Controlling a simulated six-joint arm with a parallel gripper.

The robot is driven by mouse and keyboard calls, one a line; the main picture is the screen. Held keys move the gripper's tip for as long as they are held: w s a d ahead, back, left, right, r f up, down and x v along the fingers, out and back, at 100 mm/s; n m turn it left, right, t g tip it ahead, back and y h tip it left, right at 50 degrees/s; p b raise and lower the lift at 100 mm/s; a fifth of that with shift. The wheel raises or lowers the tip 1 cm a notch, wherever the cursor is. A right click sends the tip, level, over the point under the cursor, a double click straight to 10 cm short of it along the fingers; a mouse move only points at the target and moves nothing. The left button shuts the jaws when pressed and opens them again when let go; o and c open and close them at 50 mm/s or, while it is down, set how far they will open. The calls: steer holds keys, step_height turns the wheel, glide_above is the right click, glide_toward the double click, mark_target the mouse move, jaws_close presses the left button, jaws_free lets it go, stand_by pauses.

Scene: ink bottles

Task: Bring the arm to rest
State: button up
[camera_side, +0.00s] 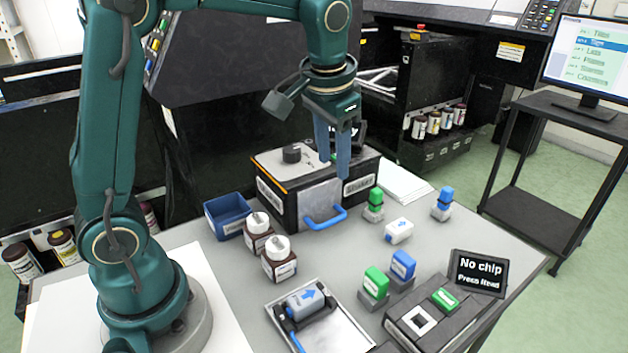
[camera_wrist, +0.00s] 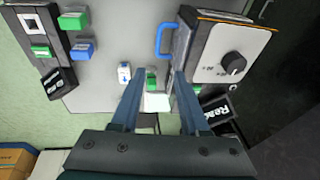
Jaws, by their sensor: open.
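My gripper (camera_side: 333,166) is open, with two blue fingers pointing down and nothing between them. It hangs in front of and above the black-and-orange box (camera_side: 361,186), which has a dark knob on top and a blue handle (camera_side: 326,219). In the wrist view my gripper (camera_wrist: 158,78) has its fingers spread, with the box (camera_wrist: 212,58) on the right. Whether a fingertip touches the box I cannot tell.
Two brown bottles with white caps (camera_side: 279,262) and a blue bin (camera_side: 226,215) stand left of the box. Green and blue blocks (camera_side: 402,265), a reader (camera_side: 425,318) and a "No chip" sign (camera_side: 478,273) sit right.

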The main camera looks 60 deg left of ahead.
steer(key=s+d+r+t+h, duration=0.1)
steer(key=s+d+r+t, duration=0.25)
steer(key=s, duration=0.55)
steer(key=s+d+f, duration=0.1)
steer(key=s+f, duration=0.3)
steer(key=s, duration=0.2)
steer(key=shift+f+h, duration=0.15)
steer(key=shift+h, duration=0.25)
steer(key=shift+o, duration=0.3)
